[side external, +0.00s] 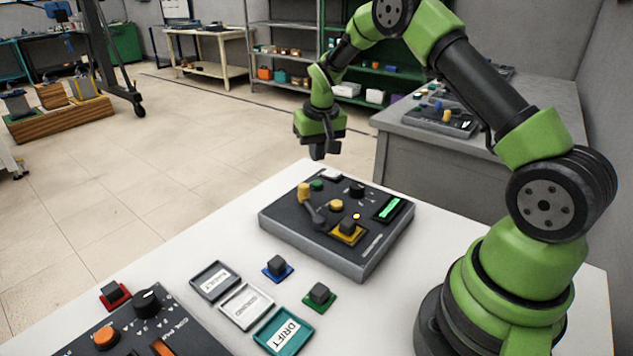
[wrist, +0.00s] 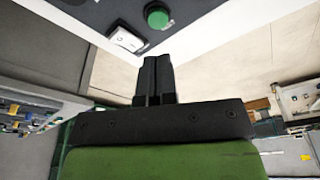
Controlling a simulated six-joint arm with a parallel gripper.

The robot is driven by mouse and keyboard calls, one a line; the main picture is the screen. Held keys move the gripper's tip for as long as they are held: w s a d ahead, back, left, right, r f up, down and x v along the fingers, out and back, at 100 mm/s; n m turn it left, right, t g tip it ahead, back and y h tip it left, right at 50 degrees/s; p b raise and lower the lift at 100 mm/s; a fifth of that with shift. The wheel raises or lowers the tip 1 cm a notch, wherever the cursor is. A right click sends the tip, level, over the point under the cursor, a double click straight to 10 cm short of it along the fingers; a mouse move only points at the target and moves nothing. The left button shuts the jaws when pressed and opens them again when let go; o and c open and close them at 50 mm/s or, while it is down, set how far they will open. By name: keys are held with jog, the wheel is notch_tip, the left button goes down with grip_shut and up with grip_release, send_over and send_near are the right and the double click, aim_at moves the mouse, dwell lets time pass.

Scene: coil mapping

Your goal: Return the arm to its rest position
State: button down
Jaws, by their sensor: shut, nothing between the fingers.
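My gripper (side external: 317,152) hangs at the end of my green and black arm, pointing down. It is above and beyond the far edge of the grey control box (side external: 350,262), apart from it. In the wrist view my gripper (wrist: 154,64) has its two black fingers together with nothing between them. The box's green button (wrist: 157,15) and white rocker switch (wrist: 127,40) show past the fingertips. On the box are a lever, yellow knobs, a lit green display (side external: 391,208) and a dark block (side external: 347,226) on a yellow square.
The white table (side external: 230,245) also bears a blue-based block (side external: 278,267), a green-based block (side external: 319,293), a red-based block (side external: 114,293), labelled trays including the teal DRIFT tray (side external: 264,337), and a second panel (side external: 190,340). A grey bench (side external: 420,152) with another panel stands behind.

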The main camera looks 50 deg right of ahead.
jog(key=shift+r, duration=0.15)
dwell(0.3)
jog(key=s+a+r+t, duration=0.1)
jog(key=s+a+r, duration=0.35)
jog(key=r, duration=0.35)
jog(key=s+a+r+t, duration=0.1)
jog(key=s+a+r, duration=0.2)
jog(key=a+r, duration=0.35)
jog(key=s+a+r+n+t+y, duration=0.1)
jog(key=s+a+r, duration=0.1)
jog(key=s, duration=0.7)
jog(key=s+a+r+n+t+y, duration=0.1)
jog(key=s+a+r+t+y, duration=0.1)
jog(key=s, duration=0.6)
jog(key=shift+s+a+r, duration=0.35)
jog(key=shift+a+r, duration=0.25)
jog(key=shift+a, duration=0.6)
jog(key=c, duration=1.8)
grip_release()
jog(key=shift+c, duration=0.2)
